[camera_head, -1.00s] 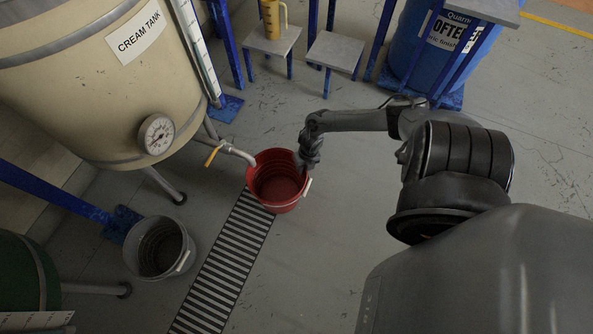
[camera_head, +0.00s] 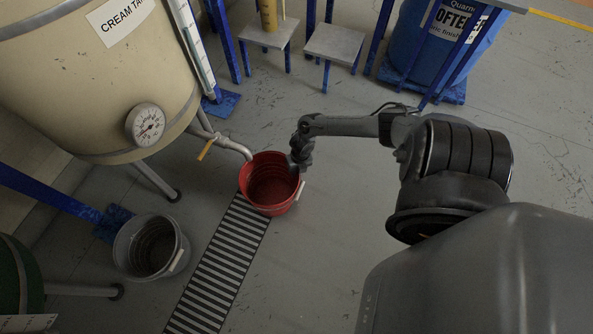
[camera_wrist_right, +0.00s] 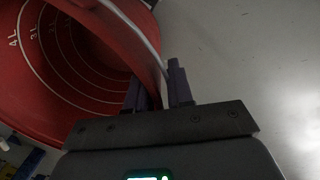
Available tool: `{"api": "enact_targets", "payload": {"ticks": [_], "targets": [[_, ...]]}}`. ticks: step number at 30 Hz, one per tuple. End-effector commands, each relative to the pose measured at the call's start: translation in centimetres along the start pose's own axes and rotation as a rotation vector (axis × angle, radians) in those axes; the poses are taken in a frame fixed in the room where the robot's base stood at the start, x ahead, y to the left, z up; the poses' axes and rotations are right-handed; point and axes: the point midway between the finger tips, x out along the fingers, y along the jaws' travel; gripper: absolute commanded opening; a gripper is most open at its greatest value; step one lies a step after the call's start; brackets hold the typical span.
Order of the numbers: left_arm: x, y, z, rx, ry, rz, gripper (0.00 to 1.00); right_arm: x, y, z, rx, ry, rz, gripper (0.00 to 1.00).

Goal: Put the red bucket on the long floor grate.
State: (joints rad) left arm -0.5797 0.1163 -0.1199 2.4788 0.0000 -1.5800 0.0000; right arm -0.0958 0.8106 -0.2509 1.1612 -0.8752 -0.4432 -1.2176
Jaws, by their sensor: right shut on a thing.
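The red bucket (camera_head: 270,184) is upright at the upper end of the long floor grate (camera_head: 220,268), overlapping it in the head view. I cannot tell whether it touches the floor or hangs just above it. My right gripper (camera_head: 299,163) is at the bucket's right rim. In the right wrist view the gripper (camera_wrist_right: 158,92) is shut on the wall of the bucket (camera_wrist_right: 60,90), with a finger on each side of the rim. Graduation marks show inside the bucket. My left gripper is not in view.
The cream tank (camera_head: 90,80) stands at upper left, and its outlet pipe (camera_head: 232,146) with a yellow lever ends close to the bucket's rim. A grey bucket (camera_head: 150,248) stands left of the grate. Small stools (camera_head: 335,43) and a blue drum (camera_head: 440,45) are behind. Floor on the right is clear.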

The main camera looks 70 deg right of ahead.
Motion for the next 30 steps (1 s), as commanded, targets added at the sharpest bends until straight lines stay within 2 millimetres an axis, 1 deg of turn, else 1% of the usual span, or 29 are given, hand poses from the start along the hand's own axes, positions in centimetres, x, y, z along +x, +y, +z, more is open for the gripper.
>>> {"api": "enact_targets", "payload": {"ticks": [6, 7, 9, 12, 23, 26, 30], "targets": [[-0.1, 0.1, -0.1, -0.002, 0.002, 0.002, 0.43, 0.2, 0.1, 0.1, 0.0, -0.001, 0.003, 0.0], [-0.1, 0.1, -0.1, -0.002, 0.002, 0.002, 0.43, 0.3, 0.0, 0.0, 0.0, 0.0, 0.001, 0.23], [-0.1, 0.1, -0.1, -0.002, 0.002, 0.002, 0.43, 0.2, 0.0, 0.0, 0.0, 0.0, 0.001, 0.34], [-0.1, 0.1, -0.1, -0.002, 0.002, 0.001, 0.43, 0.2, 0.0, 0.0, 0.0, 0.0, 0.001, 0.47], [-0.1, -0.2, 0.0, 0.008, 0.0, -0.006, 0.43, 0.0, 0.0, 0.0, -0.001, 0.0, 0.0, 0.47], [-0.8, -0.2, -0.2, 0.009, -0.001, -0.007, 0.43, -1.0, 0.0, 0.0, -0.001, -0.001, -0.001, 0.47], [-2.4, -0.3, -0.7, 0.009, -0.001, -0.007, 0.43, -3.0, 0.1, 0.0, -0.002, 0.0, 0.0, 0.47]]}}
